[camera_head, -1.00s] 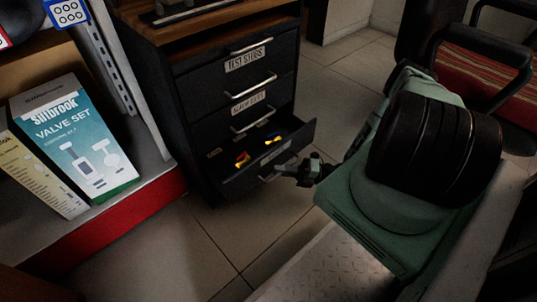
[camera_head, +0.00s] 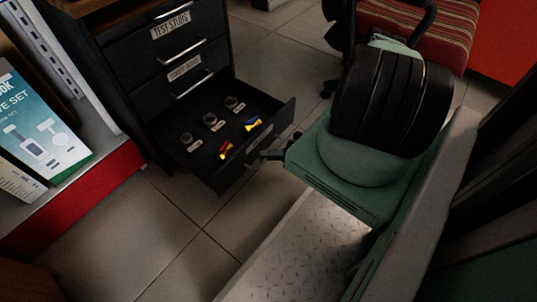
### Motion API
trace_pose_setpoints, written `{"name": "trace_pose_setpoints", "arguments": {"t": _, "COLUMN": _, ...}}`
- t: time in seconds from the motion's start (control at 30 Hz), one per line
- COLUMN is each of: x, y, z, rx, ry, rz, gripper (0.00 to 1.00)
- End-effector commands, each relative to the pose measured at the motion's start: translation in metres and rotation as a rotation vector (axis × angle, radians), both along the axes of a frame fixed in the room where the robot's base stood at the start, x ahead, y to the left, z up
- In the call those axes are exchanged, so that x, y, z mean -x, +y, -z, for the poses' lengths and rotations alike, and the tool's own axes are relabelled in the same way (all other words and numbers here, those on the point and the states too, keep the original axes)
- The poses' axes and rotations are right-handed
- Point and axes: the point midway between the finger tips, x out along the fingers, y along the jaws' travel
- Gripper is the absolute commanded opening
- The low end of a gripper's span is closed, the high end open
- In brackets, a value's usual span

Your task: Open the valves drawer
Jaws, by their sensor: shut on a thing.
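The lowest visible drawer (camera_head: 284,124) of the black cabinet is pulled well out. Inside lie a red-and-yellow valve (camera_head: 225,149), a blue-and-yellow valve (camera_head: 253,124) and several dark round fittings (camera_head: 209,120) with small tags. My gripper (camera_head: 262,158) is at the outer side of this drawer's front, shut on its handle. The handle is mostly hidden from this angle, and the label on the front cannot be read.
Closed drawers (camera_head: 173,75) sit above, the top one labelled TEST STUBS. A shelf with a red edge (camera_head: 75,187) and a valve set box (camera_head: 40,125) stands at the left. A striped chair (camera_head: 450,32) is behind my arm. Tiled floor (camera_head: 150,235) is clear in front.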

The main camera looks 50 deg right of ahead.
Motion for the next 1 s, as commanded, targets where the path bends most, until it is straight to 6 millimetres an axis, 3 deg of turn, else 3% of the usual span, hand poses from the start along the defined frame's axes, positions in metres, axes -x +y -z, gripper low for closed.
{"name": "trace_pose_setpoints", "arguments": {"t": 0.33, "x": 0.000, "y": 0.000, "z": 0.001, "rx": 0.002, "ry": 0.001, "rz": -0.002, "gripper": 0.00}}
{"name": "trace_pose_setpoints", "arguments": {"t": 0.37, "x": 0.000, "y": 0.000, "z": 0.001, "rx": 0.002, "ry": 0.001, "rz": -0.002, "gripper": 0.18}}
{"name": "trace_pose_setpoints", "arguments": {"t": 0.4, "x": 0.000, "y": 0.000, "z": 0.001, "rx": 0.002, "ry": 0.001, "rz": -0.002, "gripper": 0.29}}
{"name": "trace_pose_setpoints", "arguments": {"t": 0.43, "x": 0.000, "y": 0.000, "z": 0.001, "rx": 0.002, "ry": 0.001, "rz": -0.001, "gripper": 0.32}}
{"name": "trace_pose_setpoints", "arguments": {"t": 0.83, "x": 0.000, "y": -0.001, "z": 0.000, "rx": 0.001, "ry": 0.001, "rz": 0.000, "gripper": 0.32}}
{"name": "trace_pose_setpoints", "arguments": {"t": 1.0, "x": 0.010, "y": -0.012, "z": 0.002, "rx": 0.004, "ry": 0.001, "rz": 0.003, "gripper": 0.32}}
